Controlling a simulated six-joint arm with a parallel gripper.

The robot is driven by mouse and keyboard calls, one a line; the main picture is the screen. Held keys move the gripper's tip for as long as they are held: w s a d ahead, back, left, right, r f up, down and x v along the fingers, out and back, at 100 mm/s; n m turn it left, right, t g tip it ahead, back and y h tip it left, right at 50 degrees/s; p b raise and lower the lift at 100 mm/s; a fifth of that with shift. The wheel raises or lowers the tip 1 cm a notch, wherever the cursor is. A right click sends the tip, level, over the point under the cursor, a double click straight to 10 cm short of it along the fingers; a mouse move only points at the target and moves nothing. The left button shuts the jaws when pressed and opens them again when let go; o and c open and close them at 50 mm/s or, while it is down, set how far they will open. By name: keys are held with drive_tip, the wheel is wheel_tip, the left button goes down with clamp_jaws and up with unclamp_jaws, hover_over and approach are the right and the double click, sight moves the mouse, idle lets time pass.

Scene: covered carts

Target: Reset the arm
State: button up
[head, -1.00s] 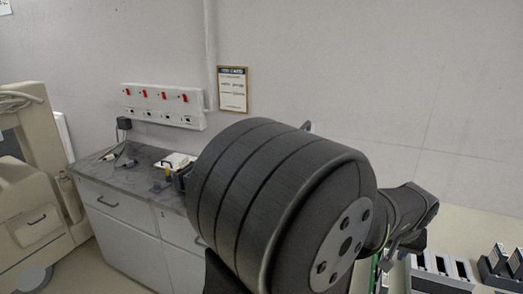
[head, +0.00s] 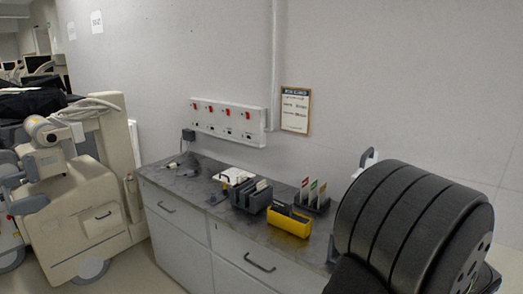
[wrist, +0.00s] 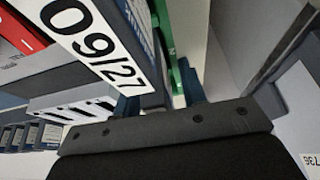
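In the head view my arm (head: 405,225) shows as a large dark ribbed cylinder at the right, in front of the counter's right part. My gripper is outside the head view. In the wrist view its dark screwed bar spans the bottom, and my gripper (wrist: 160,95) shows two bluish fingers apart beyond it. A box with a white label reading 09/27 (wrist: 95,40) fills the upper left, close to the camera.
The grey counter (head: 185,195) holds a yellow bin (head: 288,226), a dark organiser (head: 250,198) and a rack with coloured cards (head: 313,198). A beige machine (head: 85,215) stands left. A socket panel (head: 228,122) and framed notice (head: 295,110) hang on the wall.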

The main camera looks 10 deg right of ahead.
drive_tip(key=shift+f, duration=0.2)
drive_tip(key=v, duration=1.3)
drive_tip(key=x, duration=1.3)
drive_tip(key=shift+a+f, duration=0.1)
drive_tip(key=shift+f, duration=0.25)
wheel_tip(320, 180, up, 5)
drive_tip(key=shift+f, duration=0.1)
drive_tip(key=shift+s+r, duration=0.15)
drive_tip(key=shift+r, duration=0.2)
drive_tip(key=shift+s+r, duration=0.25)
drive_tip(key=shift+s, duration=0.2)
